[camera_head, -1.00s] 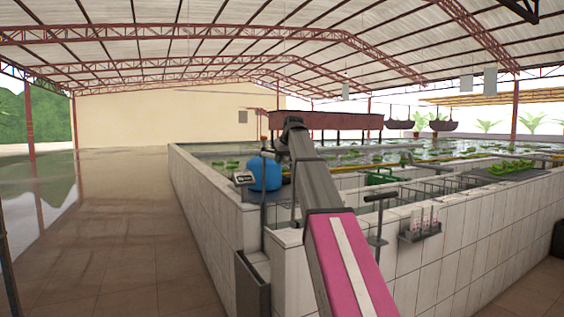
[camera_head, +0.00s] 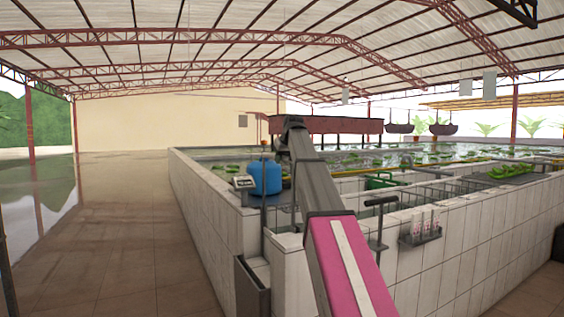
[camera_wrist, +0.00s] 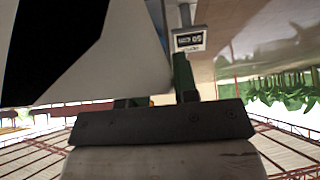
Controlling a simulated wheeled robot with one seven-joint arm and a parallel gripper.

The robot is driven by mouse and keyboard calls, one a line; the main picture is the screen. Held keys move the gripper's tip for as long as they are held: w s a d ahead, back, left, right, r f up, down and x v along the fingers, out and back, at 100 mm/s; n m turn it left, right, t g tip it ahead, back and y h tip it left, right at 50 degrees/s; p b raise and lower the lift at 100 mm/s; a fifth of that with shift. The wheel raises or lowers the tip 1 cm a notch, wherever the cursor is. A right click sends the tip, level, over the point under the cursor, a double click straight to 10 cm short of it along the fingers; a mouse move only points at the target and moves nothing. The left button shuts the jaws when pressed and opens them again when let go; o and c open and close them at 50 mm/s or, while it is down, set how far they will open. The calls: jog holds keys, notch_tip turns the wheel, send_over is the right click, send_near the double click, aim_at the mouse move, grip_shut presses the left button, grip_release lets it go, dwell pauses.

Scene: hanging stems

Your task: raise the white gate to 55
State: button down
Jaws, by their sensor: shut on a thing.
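A white panel with a black patch (camera_wrist: 95,70), which I take to be the white gate, fills the upper left of the wrist view, close up and cut off by the frame. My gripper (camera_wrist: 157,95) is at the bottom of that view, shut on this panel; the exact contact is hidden. A small display (camera_wrist: 189,39) stands at the top of the wrist view, upside down; its digits look like 50, but are too small to be sure. In the head view the display (camera_head: 243,182) is by the tank corner; my arm hides the gripper and gate there.
A white-tiled tank wall (camera_head: 210,195) runs along the tanks. A blue drum (camera_head: 264,177) stands just left of my arm. A T-shaped handle (camera_head: 379,225) and a small rack (camera_head: 421,233) are on the right wall. The floor at left is clear.

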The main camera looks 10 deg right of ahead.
jog(key=shift+w+r, duration=0.1)
jog(key=shift+r, duration=0.65)
grip_release()
dwell(0.4)
jog(key=shift+v, duration=5.45)
jog(key=shift+f, duration=0.15)
jog(key=shift+s+a, duration=0.1)
jog(key=shift+s, duration=0.15)
